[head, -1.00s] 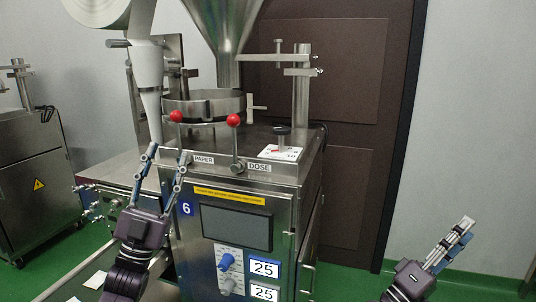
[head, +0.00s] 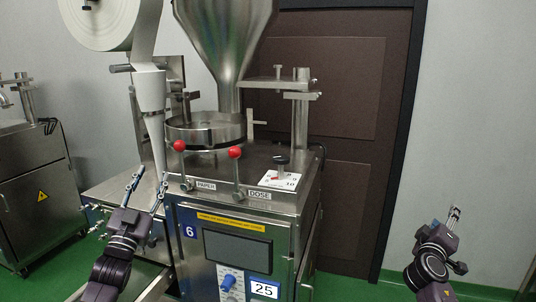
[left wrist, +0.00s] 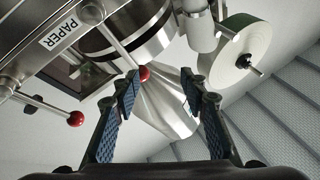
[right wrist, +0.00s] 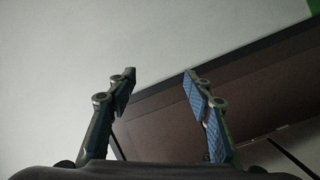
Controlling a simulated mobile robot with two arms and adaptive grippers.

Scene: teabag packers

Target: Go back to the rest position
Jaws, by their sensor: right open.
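My left gripper (head: 148,182) is open and empty, pointing up in front of the left part of the teabag machine (head: 233,222). In the left wrist view its fingers (left wrist: 163,88) are spread, with a red lever knob (left wrist: 144,73) seen beyond the left finger; I cannot tell that they touch. My right gripper (head: 444,218) is raised at the right, in front of the grey wall, well apart from the machine. In the right wrist view its fingers (right wrist: 158,84) are apart with nothing between them.
The machine carries a PAPER lever (head: 179,146), a DOSE lever (head: 235,152), a steel hopper (head: 222,40) and a paper roll (head: 98,20). A blue knob (head: 228,281) sits below the screen. Another steel cabinet (head: 38,200) stands at the left. A brown door (head: 345,150) is behind.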

